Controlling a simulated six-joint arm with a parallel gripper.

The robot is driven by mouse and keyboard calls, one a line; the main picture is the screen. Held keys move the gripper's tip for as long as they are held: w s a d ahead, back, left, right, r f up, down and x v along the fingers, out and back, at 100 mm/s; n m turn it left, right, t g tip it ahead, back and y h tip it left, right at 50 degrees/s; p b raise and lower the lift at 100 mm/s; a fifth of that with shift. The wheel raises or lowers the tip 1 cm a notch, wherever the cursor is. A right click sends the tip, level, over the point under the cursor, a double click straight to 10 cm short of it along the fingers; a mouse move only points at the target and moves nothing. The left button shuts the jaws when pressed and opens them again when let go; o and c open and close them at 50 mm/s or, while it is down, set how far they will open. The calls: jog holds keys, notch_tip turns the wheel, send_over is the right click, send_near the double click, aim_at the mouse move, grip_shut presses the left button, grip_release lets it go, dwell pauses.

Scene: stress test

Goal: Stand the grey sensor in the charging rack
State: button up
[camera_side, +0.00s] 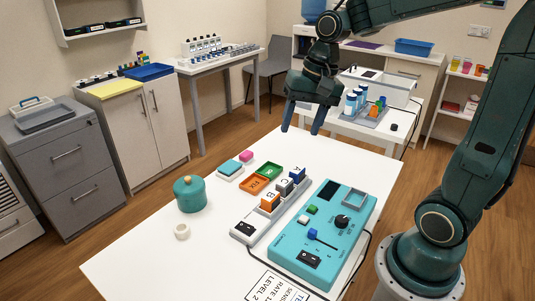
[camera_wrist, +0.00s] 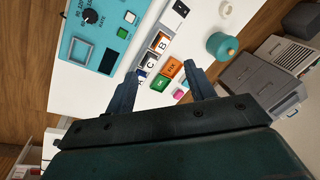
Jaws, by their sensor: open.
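My gripper (camera_side: 301,128) is open and empty, held above the far part of the white table; its two fingers also show in the wrist view (camera_wrist: 160,70). A row of lettered blocks stands beside the teal panel: a blue block A (camera_side: 298,174), a grey-white block C (camera_side: 285,187) and an orange block B (camera_side: 270,202). C also shows in the wrist view (camera_wrist: 150,64). C looks like the grey sensor, but I cannot be sure. The blocks are on a long light-grey strip (camera_side: 243,229), which may be the charging rack; its slots are too small to make out.
A teal control panel (camera_side: 290,254) with a knob and an empty square frame (camera_side: 354,198) lies right of the blocks. A green OK tray (camera_side: 269,170) and an orange FIX tray (camera_side: 254,184) lie to the left. A teal pot (camera_side: 189,195) and white ring (camera_side: 182,231) stand further left.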

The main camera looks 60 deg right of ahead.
jog(key=s+a+r+n+t, duration=0.1)
jog(key=s+a+n, duration=0.1)
jog(key=s+n, duration=0.2)
jog(key=s+a+r+n+t+h, duration=0.1)
jog(key=s+n, duration=0.3)
jog(key=s, duration=0.6)
jog(key=shift+a+r+n+t, duration=0.2)
jog(key=shift+a+n+t, duration=0.1)
jog(key=shift+a+t, duration=0.5)
